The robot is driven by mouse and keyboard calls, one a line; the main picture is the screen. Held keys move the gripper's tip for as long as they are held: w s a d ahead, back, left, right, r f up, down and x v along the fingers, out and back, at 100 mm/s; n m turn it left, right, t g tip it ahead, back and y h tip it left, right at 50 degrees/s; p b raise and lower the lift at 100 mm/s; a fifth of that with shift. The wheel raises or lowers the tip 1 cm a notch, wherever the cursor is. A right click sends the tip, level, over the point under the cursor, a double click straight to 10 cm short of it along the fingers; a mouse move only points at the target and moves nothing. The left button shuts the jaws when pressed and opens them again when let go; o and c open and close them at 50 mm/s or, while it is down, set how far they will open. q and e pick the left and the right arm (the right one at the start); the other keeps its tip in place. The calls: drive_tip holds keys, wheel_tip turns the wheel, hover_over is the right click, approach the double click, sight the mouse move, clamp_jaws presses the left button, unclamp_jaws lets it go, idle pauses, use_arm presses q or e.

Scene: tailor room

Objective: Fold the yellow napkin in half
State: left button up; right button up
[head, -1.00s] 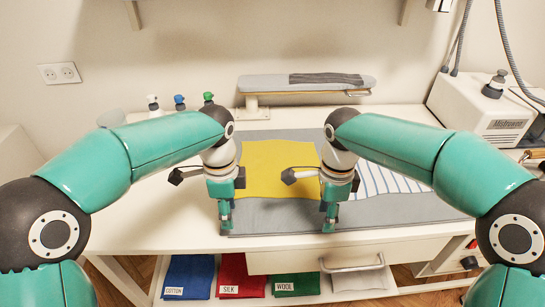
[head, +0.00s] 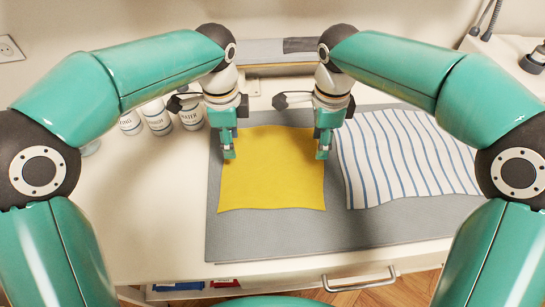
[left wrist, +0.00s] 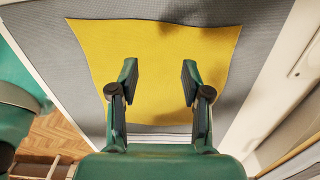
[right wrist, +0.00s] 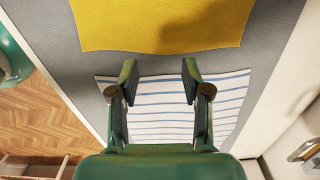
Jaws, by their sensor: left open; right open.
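The yellow napkin (head: 270,180) lies flat and unfolded on the grey mat (head: 280,225), its edges slightly wavy. My left gripper (head: 229,155) is open and empty above its left side, toward the back; the left wrist view shows the parted fingers (left wrist: 160,80) over the yellow cloth (left wrist: 155,50). My right gripper (head: 322,155) is open and empty at its right edge. In the right wrist view the fingers (right wrist: 160,80) appear near the gap between the napkin (right wrist: 160,25) and a striped cloth. The grippers hide small parts of the napkin's side edges.
The blue-striped white cloth (head: 405,160) lies close to the napkin's right. Several white bottles (head: 160,120) stand left of the mat.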

sight(232, 166)
use_arm(q)
drive_tip(key=f, duration=0.5)
drive_tip(key=shift+a, duration=0.25)
use_arm(e)
drive_tip(key=f, duration=0.5)
drive_tip(key=shift+a, duration=0.2)
use_arm(q)
drive_tip(key=shift+s+f, duration=0.1)
drive_tip(key=shift+f, duration=0.7)
use_arm(e)
drive_tip(key=shift+f, duration=0.8)
use_arm(q)
drive_tip(key=shift+f, duration=0.2)
use_arm(e)
drive_tip(key=shift+f, duration=0.2)
